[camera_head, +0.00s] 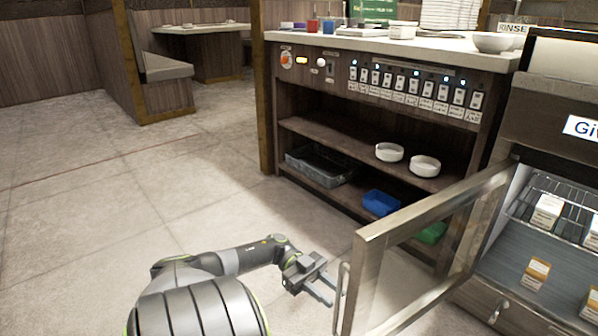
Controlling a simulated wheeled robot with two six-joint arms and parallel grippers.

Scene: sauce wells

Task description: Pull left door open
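The left door (367,285) is a metal-framed glass door on the cabinet at the right. It stands swung open, out from the cabinet toward the lower middle. Its bar handle (341,296) is on the near free edge. My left gripper (329,297) is just left of this handle. Its two fingers are apart with nothing seen between them; the tips are close to the handle, and I cannot tell whether they touch it. My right gripper is out of view.
The open cabinet shows wire racks and small boxes (536,272). Behind the door stands a counter (420,48) with switches and shelves holding white bowls (389,152), a dark tray (321,165) and a blue bin (381,203). The tiled floor at left is clear.

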